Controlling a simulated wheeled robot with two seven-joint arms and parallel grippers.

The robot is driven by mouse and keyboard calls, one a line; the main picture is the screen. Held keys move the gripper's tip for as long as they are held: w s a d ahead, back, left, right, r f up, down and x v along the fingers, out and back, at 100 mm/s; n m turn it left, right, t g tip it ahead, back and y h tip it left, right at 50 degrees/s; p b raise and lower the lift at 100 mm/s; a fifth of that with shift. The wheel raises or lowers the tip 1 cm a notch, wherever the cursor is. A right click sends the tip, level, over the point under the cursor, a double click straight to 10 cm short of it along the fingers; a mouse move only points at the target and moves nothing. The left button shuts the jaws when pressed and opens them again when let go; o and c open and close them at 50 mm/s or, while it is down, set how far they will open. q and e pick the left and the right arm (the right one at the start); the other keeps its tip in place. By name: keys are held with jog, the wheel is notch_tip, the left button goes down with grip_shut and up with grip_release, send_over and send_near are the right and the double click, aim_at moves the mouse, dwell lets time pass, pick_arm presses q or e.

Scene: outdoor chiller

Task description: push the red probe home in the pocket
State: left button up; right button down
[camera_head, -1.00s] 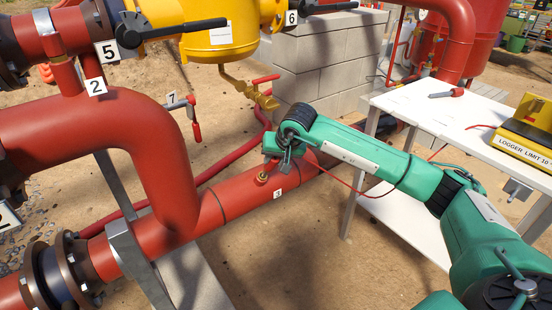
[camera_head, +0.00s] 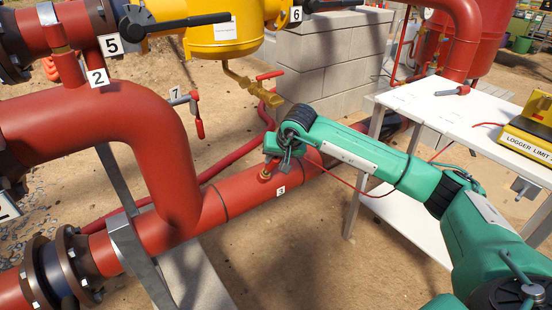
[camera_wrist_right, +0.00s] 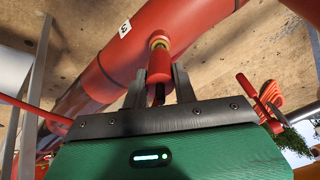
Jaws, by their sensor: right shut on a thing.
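The red probe (camera_wrist_right: 159,66) is between the two fingers of my right gripper (camera_wrist_right: 160,85), which is shut on it. In the right wrist view the probe's far end meets the brass rim of the pocket (camera_wrist_right: 160,40) on the red pipe marked 3. I cannot tell how deep the probe sits. In the head view my right gripper (camera_head: 275,164) is over the pipe with the red probe (camera_head: 265,172) at its tip; the fingers partly hide it. My left gripper is not in view.
The red pipe (camera_head: 240,196) runs under my gripper. A red cable (camera_head: 345,188) hangs along my right arm. A white table (camera_head: 440,112) with the yellow logger (camera_head: 530,135) stands at the right. A brass drain valve (camera_head: 255,92) and a red-handled valve (camera_head: 197,122) are behind the pipe.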

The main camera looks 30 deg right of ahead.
aim_at(269, 168)
jog(key=shift+w+f, duration=0.1)
jog(key=shift+f, duration=0.1)
jog(key=shift+w+f+b, duration=0.2)
jog(key=shift+f+b, duration=0.1)
jog(key=shift+b, duration=0.1)
jog(key=shift+w+f, duration=0.2)
jog(key=shift+f, duration=0.1)
jog(key=shift+w+a+f+b, duration=0.15)
jog(key=shift+w+f+b, duration=0.15)
jog(key=shift+f+b, duration=0.35)
jog(key=c, duration=1)
grip_release()
jog(key=shift+r, duration=0.1)
jog(key=shift+c, duration=0.2)
jog(key=shift+o, duration=0.5)
jog(key=o, duration=0.4)
